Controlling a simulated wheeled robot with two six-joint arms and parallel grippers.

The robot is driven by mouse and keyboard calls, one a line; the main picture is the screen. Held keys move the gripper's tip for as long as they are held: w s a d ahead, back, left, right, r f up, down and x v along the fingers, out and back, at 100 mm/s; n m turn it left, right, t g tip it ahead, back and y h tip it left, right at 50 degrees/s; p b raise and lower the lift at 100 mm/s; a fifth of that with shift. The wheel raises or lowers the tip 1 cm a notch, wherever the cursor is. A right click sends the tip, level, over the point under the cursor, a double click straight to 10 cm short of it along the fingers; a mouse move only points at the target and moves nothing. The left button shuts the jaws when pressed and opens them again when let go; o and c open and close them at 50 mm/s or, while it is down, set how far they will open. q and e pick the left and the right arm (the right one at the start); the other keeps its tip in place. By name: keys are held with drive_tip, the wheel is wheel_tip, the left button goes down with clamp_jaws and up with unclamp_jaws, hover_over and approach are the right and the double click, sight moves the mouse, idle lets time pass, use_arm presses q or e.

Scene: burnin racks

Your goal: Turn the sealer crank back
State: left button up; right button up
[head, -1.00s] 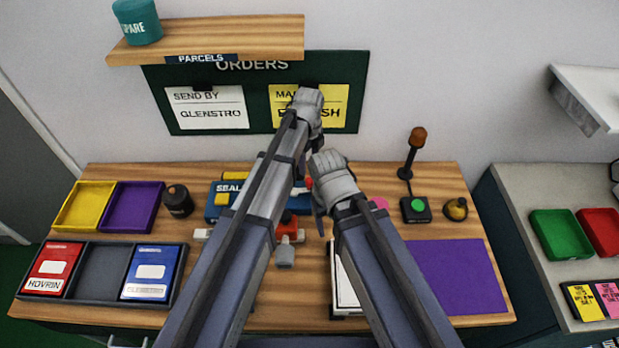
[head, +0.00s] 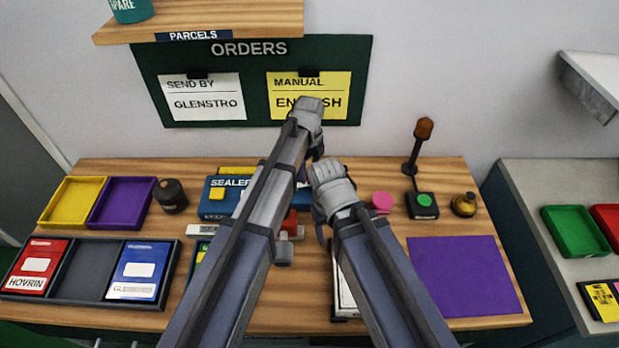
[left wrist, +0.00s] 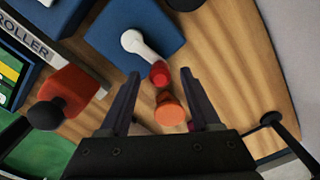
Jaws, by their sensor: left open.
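The sealer (head: 217,208) is a blue box on the wooden bench, partly hidden behind my left arm in the head view. In the left wrist view its blue top (left wrist: 118,28) carries a white crank arm (left wrist: 140,46) with a red end (left wrist: 160,74). An orange cylinder (left wrist: 171,110) shows just below the red end; I cannot tell whether they are joined. My left gripper (left wrist: 160,75) is open, with the red end and orange cylinder seen between its fingers and no clear contact. My right gripper (head: 320,222) hangs over the bench beside it; its jaws are unclear.
A red block with a grey knob (head: 283,253) stands close in front of the sealer. A black pot (head: 171,196) and trays (head: 70,202) are left. A green button box (head: 422,206), a lamp post (head: 413,165) and a purple mat (head: 465,278) are right. The orders board (head: 250,60) stands behind.

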use_arm(q)
drive_tip(key=shift+f, duration=0.3)
clamp_jaws()
idle(0.4)
